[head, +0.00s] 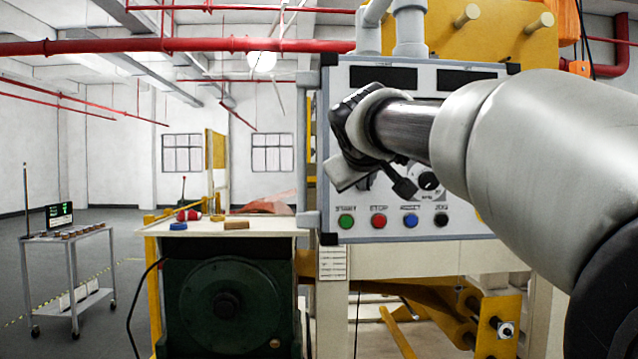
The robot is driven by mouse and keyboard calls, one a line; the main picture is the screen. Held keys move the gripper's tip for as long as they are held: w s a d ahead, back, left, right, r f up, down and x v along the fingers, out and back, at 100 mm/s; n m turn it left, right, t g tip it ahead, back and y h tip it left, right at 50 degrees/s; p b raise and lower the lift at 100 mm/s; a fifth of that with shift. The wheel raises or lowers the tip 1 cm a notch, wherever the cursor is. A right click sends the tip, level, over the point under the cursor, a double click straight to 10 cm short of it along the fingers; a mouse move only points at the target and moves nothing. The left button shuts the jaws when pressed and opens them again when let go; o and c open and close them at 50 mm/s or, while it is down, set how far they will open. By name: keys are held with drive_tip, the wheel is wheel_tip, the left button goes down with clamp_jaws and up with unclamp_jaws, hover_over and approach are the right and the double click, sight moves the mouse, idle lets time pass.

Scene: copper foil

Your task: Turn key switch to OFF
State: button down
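The grey control panel (460,215) stands upright in front of me on the machine. I cannot make out the key switch; my gripper and arm cover much of the panel's middle. A round dial (428,180) shows partly just right of the gripper.
Below the gripper sit a green button (346,221), a red button (378,221), a blue button (410,221) and a black button (441,220). Two dark displays are above. A worktable (265,229) with small items is at left, a cart (70,238) farther left. Floor between is open.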

idle(0.3)
drive_tip(key=c, duration=2)
unclamp_jaws()
